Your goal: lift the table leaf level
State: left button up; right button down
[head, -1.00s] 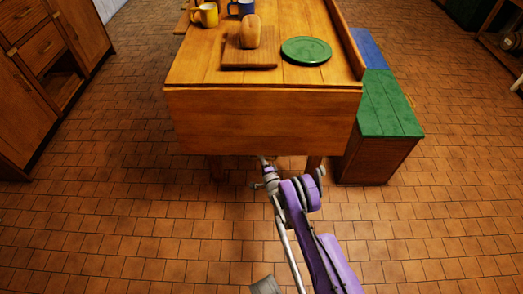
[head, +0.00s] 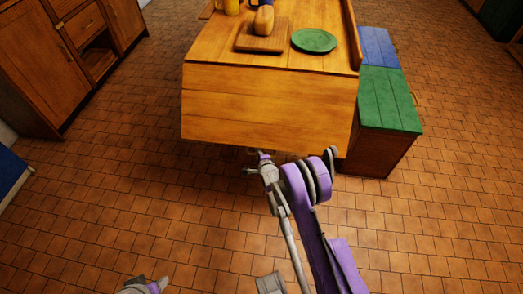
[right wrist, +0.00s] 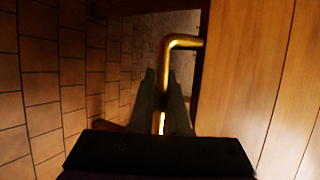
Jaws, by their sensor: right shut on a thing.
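The table leaf (head: 265,108) is a wooden panel joined to the near end of the table (head: 222,45). It slopes down and outward from the table's end, not level with the top. My right gripper (head: 258,160) is at the leaf's lower edge. In the right wrist view its fingers (right wrist: 162,82) are shut on a bent brass handle (right wrist: 184,42), beside the leaf's wooden face (right wrist: 245,85). In the head view the handle is mostly hidden. Part of my left gripper (head: 147,286) shows at the bottom edge, and its jaws are not clear.
On the table are a cutting board (head: 245,43) with a loaf (head: 263,20), a green plate (head: 314,40) and a yellow mug (head: 232,6). A bench with a green lid (head: 388,100) stands close on the right. Cabinets (head: 50,60) stand at the left. The tiled floor in front is open.

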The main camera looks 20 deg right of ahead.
pick_arm(q)
notch_tip(320, 180, up, 16)
jog(key=p, duration=1.3)
jog(key=shift+t, duration=0.3)
pick_arm(e)
jog(key=s+a+r+g+y, duration=0.1)
jog(key=s+a+r+g, duration=0.1)
jog(key=r, duration=0.7)
jog(key=s+a+r+m+g+y, duration=0.1)
jog(key=s+a+r+g+y, duration=0.1)
jog(key=s+r, duration=0.4)
jog(key=s+a+r+m+g+y, duration=0.1)
jog(key=s+a+r+g, duration=0.2)
jog(key=r, duration=0.9)
jog(key=shift+s+a+g, duration=0.4)
jog(key=shift+s+g, duration=0.35)
jog(key=shift+g, duration=0.15)
pick_arm(q)
jog(key=shift+s, duration=0.1)
pick_arm(e)
jog(key=c, duration=1.2)
grip_release()
jog(key=shift+f, duration=0.15)
jog(key=shift+o, duration=0.2)
pick_arm(q)
jog(key=shift+r+p, duration=0.4)
jog(key=shift+p, duration=0.2)
pick_arm(e)
jog(key=v, duration=1.1)
jog(key=shift+d, duration=0.15)
